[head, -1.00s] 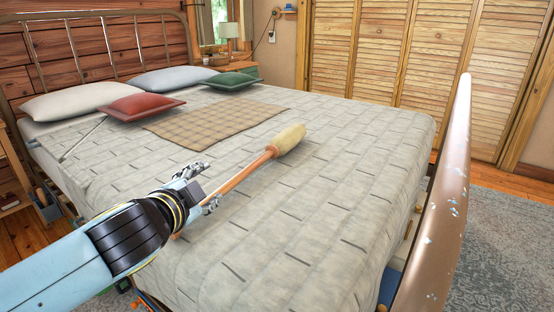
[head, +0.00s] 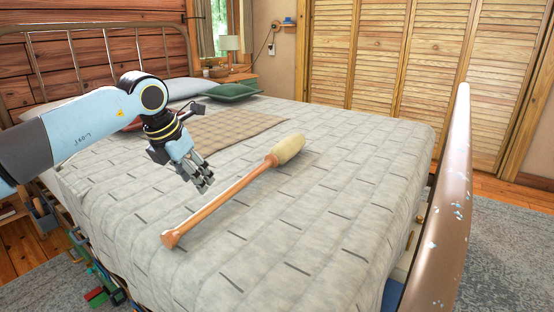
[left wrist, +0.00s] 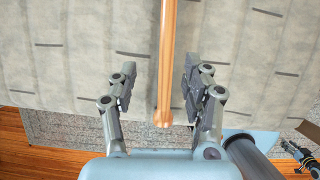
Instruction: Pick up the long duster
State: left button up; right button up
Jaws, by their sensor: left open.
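The long duster (head: 225,195) lies on the bed, with a wooden handle toward the near left and a pale, fluffy head (head: 288,148) toward the far right. My left gripper (head: 204,184) is above the bed, just left of the handle in the head view. In the left wrist view the open fingers (left wrist: 164,82) stand on either side of the handle (left wrist: 166,60), with gaps on both sides. The handle's end lies between them, and the gripper holds nothing.
The bed's quilt (head: 330,215) is clear around the duster. A brown bed rail (head: 447,215) rises at the right. A checked blanket (head: 235,129) and a green pillow (head: 232,91) lie farther back. Toys (head: 97,295) are on the floor at the lower left.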

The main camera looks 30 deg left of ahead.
aim_at(213, 201)
pick_arm(q)
jog(key=x, duration=0.2)
jog(key=b+x, duration=0.1)
jog(key=x, duration=0.1)
jog(key=shift+w+d+f, duration=0.1)
jog(key=shift+d+f, duration=0.1)
jog(key=shift+f, duration=0.05)
jog(key=x, duration=0.1)
jog(key=b+x, duration=0.2)
jog(key=x, duration=0.1)
jog(key=shift+w+d+f, duration=0.1)
jog(key=shift+d, duration=0.25)
jog(key=shift+w+f, duration=0.15)
jog(key=shift+f, duration=0.05)
grip_shut()
pick_arm(e)
jog(key=w, duration=0.5)
jog(key=shift+w+a, duration=0.15)
